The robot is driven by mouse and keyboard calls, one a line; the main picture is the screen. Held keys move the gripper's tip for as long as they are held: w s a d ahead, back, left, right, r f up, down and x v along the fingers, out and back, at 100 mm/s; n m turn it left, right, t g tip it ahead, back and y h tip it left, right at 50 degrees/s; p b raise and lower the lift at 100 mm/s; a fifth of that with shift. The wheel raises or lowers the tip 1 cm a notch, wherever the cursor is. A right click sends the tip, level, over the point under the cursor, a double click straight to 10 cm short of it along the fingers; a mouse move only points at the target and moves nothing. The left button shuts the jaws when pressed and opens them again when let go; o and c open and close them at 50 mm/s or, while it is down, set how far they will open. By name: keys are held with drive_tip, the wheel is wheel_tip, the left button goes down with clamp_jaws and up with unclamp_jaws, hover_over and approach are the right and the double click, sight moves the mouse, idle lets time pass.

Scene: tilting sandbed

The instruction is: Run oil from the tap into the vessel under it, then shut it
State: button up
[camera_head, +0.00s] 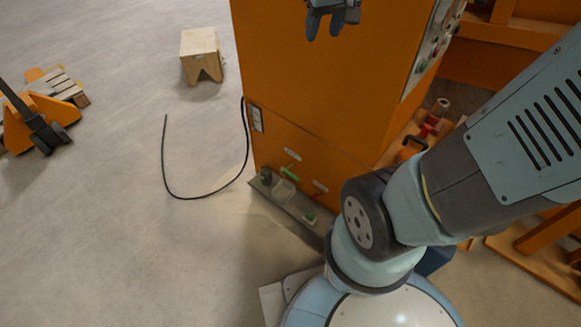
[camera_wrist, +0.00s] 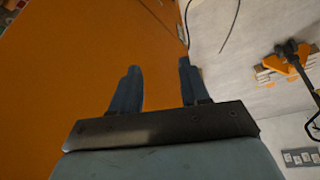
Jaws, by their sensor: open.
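A small tap with a green handle (camera_head: 290,173) sits low on the front of the orange cabinet (camera_head: 305,90) in the head view. A pale vessel (camera_head: 284,190) stands on a grey ledge (camera_head: 290,208) just below it. The tap's spout and any oil are too small to make out. My gripper (camera_head: 324,34) is high up in front of the cabinet, well above the tap and vessel. In the wrist view its two dark fingers (camera_wrist: 158,72) are apart with nothing between them. The tap and vessel do not show in the wrist view.
A second tap with a red handle (camera_head: 320,187) is to the right, above a small green item (camera_head: 310,218). A dark cup (camera_head: 266,175) stands at the ledge's left end. A black cable (camera_head: 205,195), wooden block (camera_head: 201,55) and pallet truck (camera_head: 40,120) lie left; open floor lies between.

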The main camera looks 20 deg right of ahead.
drive_tip(key=w+f+n+g, duration=0.1)
drive_tip(key=w+f, duration=1)
drive_tip(key=w, duration=0.1)
drive_tip(key=n+g, duration=0.1)
hover_over(294, 176)
drive_tip(key=a, duration=0.2)
drive_tip(key=s+f+x, duration=0.1)
drive_tip(key=s+x, duration=0.2)
drive_tip(key=x, duration=1.1)
drive_tip(key=f+n, duration=0.1)
drive_tip(key=f, duration=1.5)
drive_tip(key=d+f+n+g+h, duration=0.1)
drive_tip(key=f, duration=1.5)
drive_tip(key=f+n, duration=0.2)
drive_tip(key=f, duration=1.4)
drive_tip(key=shift+s+d+g+h, duration=0.25)
drive_tip(key=shift+g+h, duration=0.05)
drive_tip(key=shift+c, duration=0.3)
clamp_jaws()
